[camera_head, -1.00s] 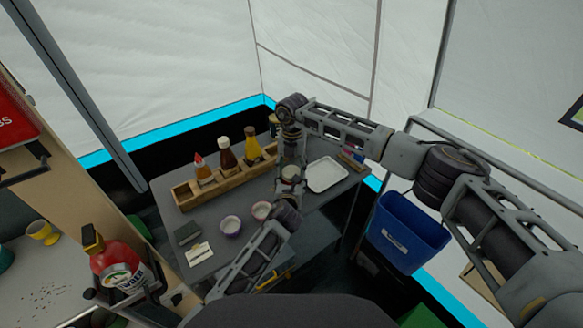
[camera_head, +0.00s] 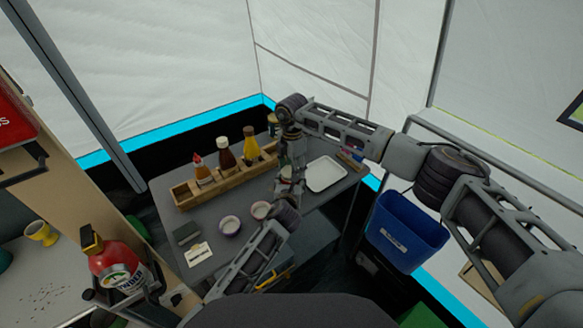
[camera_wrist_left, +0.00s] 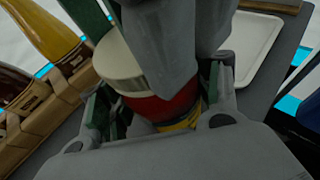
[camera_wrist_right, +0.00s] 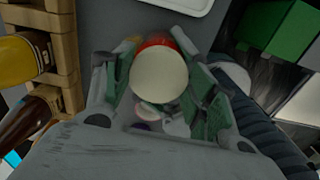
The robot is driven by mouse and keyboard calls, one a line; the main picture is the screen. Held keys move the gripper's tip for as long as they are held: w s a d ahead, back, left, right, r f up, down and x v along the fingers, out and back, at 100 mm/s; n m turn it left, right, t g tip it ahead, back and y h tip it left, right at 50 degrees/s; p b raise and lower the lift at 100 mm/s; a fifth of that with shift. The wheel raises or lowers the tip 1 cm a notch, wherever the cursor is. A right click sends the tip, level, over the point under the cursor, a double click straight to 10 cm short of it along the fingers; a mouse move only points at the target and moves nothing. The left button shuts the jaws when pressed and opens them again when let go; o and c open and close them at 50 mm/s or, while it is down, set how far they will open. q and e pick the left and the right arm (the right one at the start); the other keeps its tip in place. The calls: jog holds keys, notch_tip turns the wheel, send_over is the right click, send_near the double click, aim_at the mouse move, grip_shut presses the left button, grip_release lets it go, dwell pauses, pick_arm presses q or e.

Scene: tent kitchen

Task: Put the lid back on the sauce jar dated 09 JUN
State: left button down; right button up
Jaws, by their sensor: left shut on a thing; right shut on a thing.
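A jar with a red body and yellow lower part (camera_wrist_left: 165,108) stands between the fingers of my left gripper (camera_wrist_left: 155,100), which is shut on it. A round cream lid (camera_wrist_left: 120,70) is at the jar's top in the left wrist view. My right gripper (camera_wrist_right: 158,70) is shut on the lid from above; its pale top (camera_wrist_right: 159,75) fills the space between the green-lined fingers in the right wrist view. In the head view the right gripper (camera_head: 292,160) is directly above the left. I cannot tell whether the lid is seated. No date is readable.
A wooden rack (camera_head: 228,180) with several sauce bottles stands behind the grippers. A white tray (camera_head: 326,175) lies to the right. Two small bowls (camera_head: 230,226) (camera_head: 260,210), a dark block (camera_head: 187,232) and a card (camera_head: 198,254) are at the front left. A blue bin (camera_head: 407,232) is beside the table.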

pick_arm(q)
jog(key=shift+f, duration=0.1)
pick_arm(e)
jog(key=m, duration=0.4)
jog(key=shift+d+m, duration=0.1)
jog(key=shift+m, duration=0.3)
jog(key=m, duration=0.4)
jog(key=shift+s, duration=0.1)
jog(key=o, duration=0.8)
jog(key=shift+c, duration=0.2)
jog(key=shift+s+r, duration=0.1)
notch_tip(320, 180, up, 12)
pick_arm(q)
jog(key=shift+c, duration=1.2)
grip_release()
